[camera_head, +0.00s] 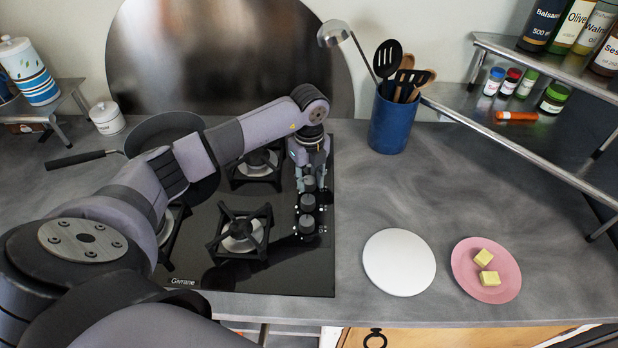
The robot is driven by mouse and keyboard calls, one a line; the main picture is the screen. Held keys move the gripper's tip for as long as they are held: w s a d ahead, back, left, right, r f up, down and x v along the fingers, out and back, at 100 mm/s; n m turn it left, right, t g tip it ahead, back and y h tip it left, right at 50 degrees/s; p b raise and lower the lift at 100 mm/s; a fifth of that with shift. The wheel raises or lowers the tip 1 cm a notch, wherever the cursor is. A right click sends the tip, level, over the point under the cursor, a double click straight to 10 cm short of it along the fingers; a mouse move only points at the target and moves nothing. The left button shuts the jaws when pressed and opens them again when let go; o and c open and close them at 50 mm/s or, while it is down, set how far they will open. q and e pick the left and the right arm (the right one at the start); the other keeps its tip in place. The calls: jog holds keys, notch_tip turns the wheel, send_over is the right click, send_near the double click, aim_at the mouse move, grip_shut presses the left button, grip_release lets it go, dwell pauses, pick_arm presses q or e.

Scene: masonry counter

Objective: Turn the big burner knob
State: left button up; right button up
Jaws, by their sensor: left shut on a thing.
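My left gripper (311,183) reaches down from above onto the knob row at the right side of the black cooktop (200,270). It is shut on a dark burner knob (309,184) toward the back of the row, which its fingers partly cover. Two more dark knobs stand in front of it, a middle knob (307,202) and a front knob (306,224), both clear of the fingers. I cannot tell which way the held knob points. My right gripper is not in view.
A pan (165,130) sits on the back left burner, partly behind my left arm. A front burner (240,235) is bare. A blue utensil crock (388,125), a white round plate (399,262) and a pink plate (511,270) with two yellow cubes stand right of the cooktop.

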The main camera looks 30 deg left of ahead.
aim_at(309, 179)
pick_arm(q)
jog(key=shift+n, duration=0.9)
jog(key=o, duration=1.2)
notch_tip(309, 179, up, 12)
jog(key=shift+r, duration=0.1)
